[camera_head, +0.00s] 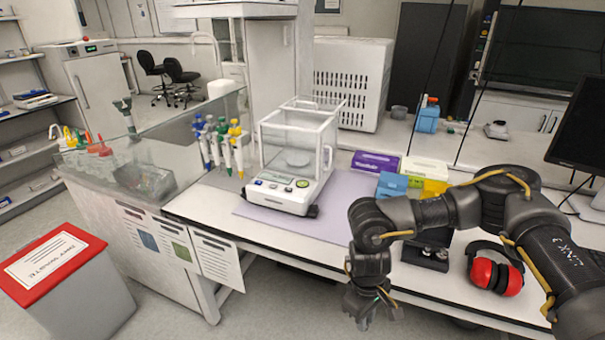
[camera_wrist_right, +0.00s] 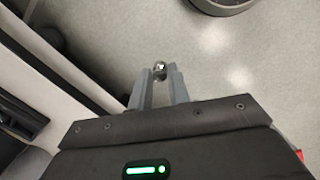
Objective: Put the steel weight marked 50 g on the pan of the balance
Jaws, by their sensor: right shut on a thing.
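The balance (camera_head: 283,196) is a white unit with a clear-walled draft shield, standing on a lilac mat on the bench. Its round pan (camera_head: 298,158) shows inside the shield. I cannot tell whether a shield door is open. My right gripper (camera_head: 370,318) points down beyond the bench's front edge, to the front right of the balance. In the right wrist view its fingers (camera_wrist_right: 159,88) are shut on a small shiny steel weight (camera_wrist_right: 159,67) at their tips, with the floor behind. Its marking is not readable. In the head view I cannot make out the weight. My left gripper is not in view.
The mat (camera_head: 335,215) is clear in front and right of the balance.

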